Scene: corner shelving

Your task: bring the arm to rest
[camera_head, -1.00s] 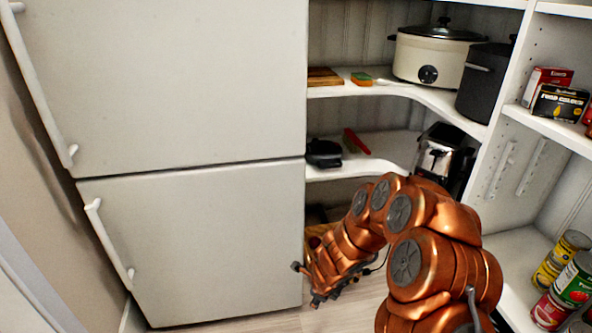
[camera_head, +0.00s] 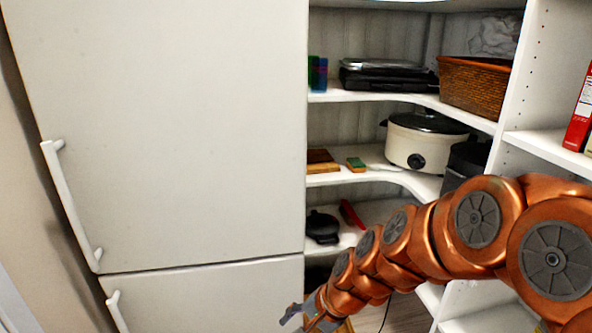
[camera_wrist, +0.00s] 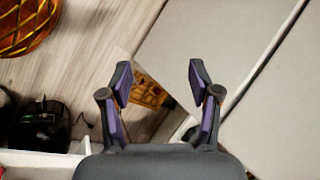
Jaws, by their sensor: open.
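My gripper (camera_wrist: 158,85) is open and empty in the wrist view, with its two dark fingers spread apart. Pale wood floor and a white panel surface show beyond the fingertips. In the head view my copper arm reaches from the right edge down toward the bottom middle. There my gripper (camera_head: 300,316) is only partly in view at the bottom edge, in front of the lower fridge door's right side.
A white fridge (camera_head: 170,130) fills the left. Corner shelves hold a slow cooker (camera_head: 424,140), a wicker basket (camera_head: 474,86), a black appliance (camera_head: 388,76) and a small black pan (camera_head: 322,227). In the wrist view, an orange patterned basket (camera_wrist: 22,24) stands at upper left.

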